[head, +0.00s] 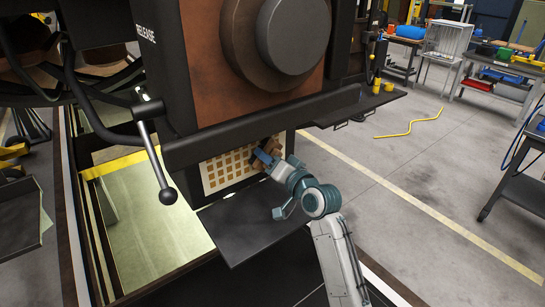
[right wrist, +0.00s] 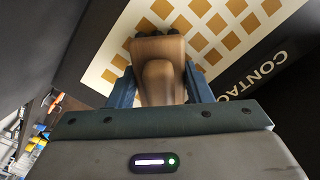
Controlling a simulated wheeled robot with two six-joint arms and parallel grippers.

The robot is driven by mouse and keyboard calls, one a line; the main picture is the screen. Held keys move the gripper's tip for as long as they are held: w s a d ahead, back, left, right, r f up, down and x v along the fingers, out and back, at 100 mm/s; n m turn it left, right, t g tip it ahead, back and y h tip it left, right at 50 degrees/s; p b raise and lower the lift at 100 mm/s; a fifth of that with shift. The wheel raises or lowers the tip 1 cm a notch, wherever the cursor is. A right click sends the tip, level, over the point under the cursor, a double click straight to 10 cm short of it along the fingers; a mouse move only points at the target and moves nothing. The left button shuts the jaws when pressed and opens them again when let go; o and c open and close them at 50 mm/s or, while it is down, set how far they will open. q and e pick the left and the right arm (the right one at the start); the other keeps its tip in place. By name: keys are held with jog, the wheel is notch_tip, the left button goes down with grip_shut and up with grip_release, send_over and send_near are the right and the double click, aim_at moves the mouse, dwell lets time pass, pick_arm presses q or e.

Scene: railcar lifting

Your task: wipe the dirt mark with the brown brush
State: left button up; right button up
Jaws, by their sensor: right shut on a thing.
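My right gripper (head: 266,157) is shut on the brown brush (head: 273,147) in front of a cream panel with tan squares (head: 225,168). In the right wrist view the brush (right wrist: 160,82) stands between the two blue fingers, its handle toward the camera. Dark bristles show at its far end, at or close to the panel (right wrist: 235,22); I cannot tell whether they touch. My left gripper is not in view.
A dark ledge (head: 250,128) juts out above the panel, and a dark flat plate (head: 250,225) lies below it. A lever with a black ball (head: 168,195) hangs at left. Open floor (head: 420,150) and tool carts are at right.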

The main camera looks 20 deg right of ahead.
jog(key=shift+d, duration=0.1)
jog(key=shift+s+d+p, duration=0.2)
jog(key=shift+s+p, duration=0.15)
jog(key=shift+s, duration=0.25)
jog(key=shift+p+v, duration=0.7)
jog(key=shift+v, duration=1.7)
jog(key=p+v, duration=0.1)
jog(key=v, duration=0.2)
jog(key=shift+r, duration=0.1)
jog(key=shift+w+a, duration=0.1)
